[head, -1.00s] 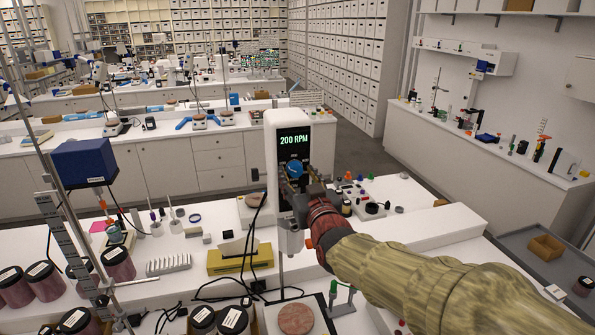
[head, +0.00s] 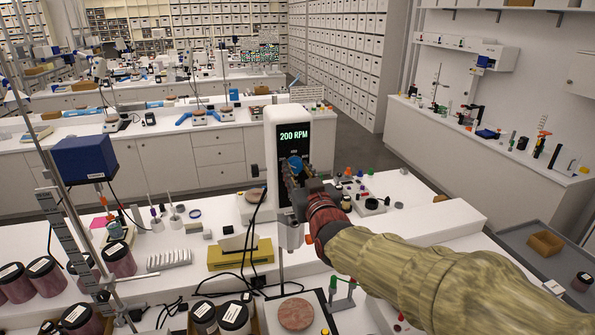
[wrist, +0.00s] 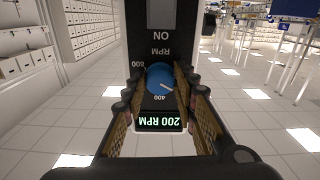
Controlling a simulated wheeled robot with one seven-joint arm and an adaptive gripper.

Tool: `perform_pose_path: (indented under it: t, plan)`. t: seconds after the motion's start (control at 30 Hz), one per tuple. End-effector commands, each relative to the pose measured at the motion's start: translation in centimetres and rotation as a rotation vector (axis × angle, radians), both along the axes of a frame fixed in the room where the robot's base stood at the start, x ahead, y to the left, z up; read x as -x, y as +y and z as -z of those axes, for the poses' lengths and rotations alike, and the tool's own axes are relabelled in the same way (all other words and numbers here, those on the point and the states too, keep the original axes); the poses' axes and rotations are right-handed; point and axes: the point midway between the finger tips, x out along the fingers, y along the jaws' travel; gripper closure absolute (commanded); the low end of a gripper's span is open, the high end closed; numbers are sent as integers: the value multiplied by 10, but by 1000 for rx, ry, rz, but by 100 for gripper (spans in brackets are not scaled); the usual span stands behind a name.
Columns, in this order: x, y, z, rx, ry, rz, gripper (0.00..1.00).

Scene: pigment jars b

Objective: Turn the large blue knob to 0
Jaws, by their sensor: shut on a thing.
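The large blue knob (head: 296,163) is on the black front panel of the white upright stirrer (head: 323,135). The stirrer's display (head: 294,136) reads 200 RPM. My gripper (wrist: 160,84) has one finger on each side of the knob and is shut on it. In the head view my gripper (head: 291,178) partly covers the knob and the panel below it.
A round brown plate (head: 295,314) lies under the stirrer's shaft. A yellow tissue box (head: 238,256) and black cables are to the left. Dark-lidded jars (head: 118,259) stand at the far left. Small coloured items (head: 360,187) stand behind my arm at the right.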

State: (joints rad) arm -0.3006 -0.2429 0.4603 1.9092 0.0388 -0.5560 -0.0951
Motion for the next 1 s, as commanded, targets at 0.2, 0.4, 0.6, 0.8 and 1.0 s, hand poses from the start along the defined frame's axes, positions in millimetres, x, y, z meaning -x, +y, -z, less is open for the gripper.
perform_pose_path:
  t: [0.2, 0.4, 0.6, 0.8, 1.0]
  plan:
    - [0, 0, 0, 0, 0, 0, 97]
    - [0, 0, 1, 18, -7, 0, 97]
    - [0, 0, 2, 94, -32, 1, 97]
    - [0, 0, 5, 240, -75, 1, 97]
    - [0, -1, 5, 423, -125, 1, 97]
